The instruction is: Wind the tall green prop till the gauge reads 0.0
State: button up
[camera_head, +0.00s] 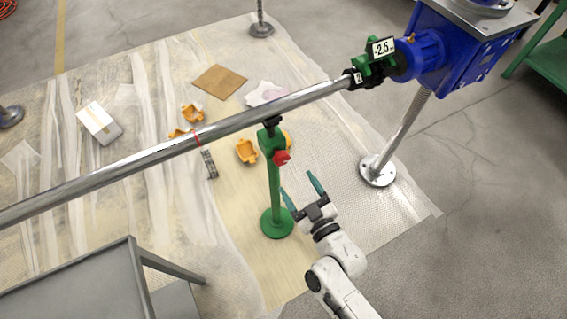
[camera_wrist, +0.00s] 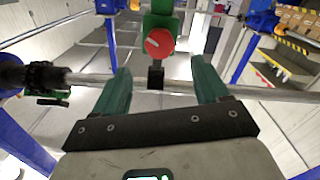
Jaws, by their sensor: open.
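The tall green prop (camera_head: 273,190) stands on a round green base under the long steel pipe, with its black head at the pipe's underside. Its red knob (camera_head: 282,158) faces my gripper; the knob also shows in the wrist view (camera_wrist: 159,42). The gauge (camera_head: 383,47), a white plate by the green clamp at the pipe's right end, reads -2.5. My gripper (camera_head: 300,188) is open and empty, low and to the right of the prop. In the wrist view its green fingers (camera_wrist: 161,70) stand apart, with the knob and black head seen between them. Nothing is held.
The steel pipe (camera_head: 100,172) crosses overhead and carries a red band. A blue machine (camera_head: 455,55) on a flanged leg stands right. A grey table (camera_head: 75,285) is at the front left. Orange parts (camera_head: 247,151), a brown board (camera_head: 219,81) and a white box (camera_head: 99,122) lie on the sheeting.

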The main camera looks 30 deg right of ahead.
aim_at(283, 161)
jog(key=w, duration=0.9)
jog(key=shift+w+p, duration=0.2)
jog(key=shift+p, duration=0.2)
jog(key=shift+c, duration=0.5)
jog(key=c, duration=0.9)
